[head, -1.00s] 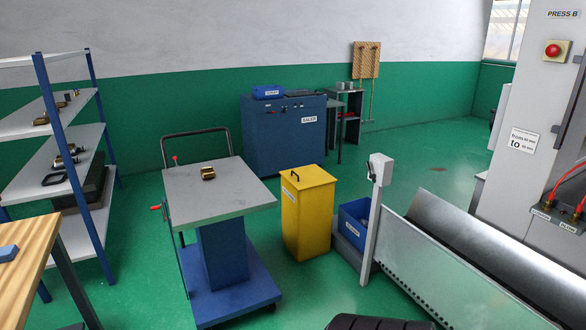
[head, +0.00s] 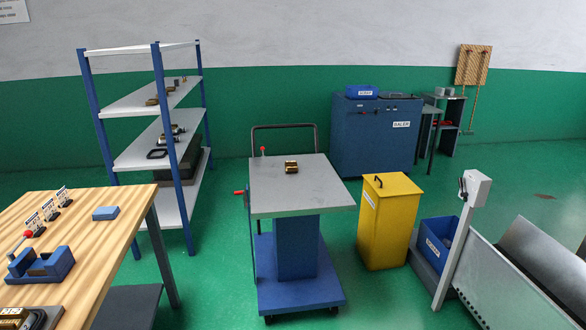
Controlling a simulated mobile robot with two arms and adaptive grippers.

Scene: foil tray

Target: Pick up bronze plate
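I cannot tell for sure which thing is the bronze plate. A small bronze-coloured block with dark parts (head: 291,167) lies on the grey top of the blue lift cart (head: 320,194). Small bronze-coloured pieces (head: 153,101) lie on an upper shelf of the rack (head: 130,107). At the bottom left, a dark holder with a bronze-coloured part (head: 28,318) sits on the wooden table (head: 100,226), cut off by the frame edge. Neither of my grippers is in view.
A blue fixture (head: 40,266), labelled stands and a blue block (head: 105,213) are on the table. A yellow bin (head: 387,225), a blue baler (head: 372,140), a blue crate (head: 436,240) and a metal chute (head: 520,275) stand to the right. Green floor is clear between table and cart.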

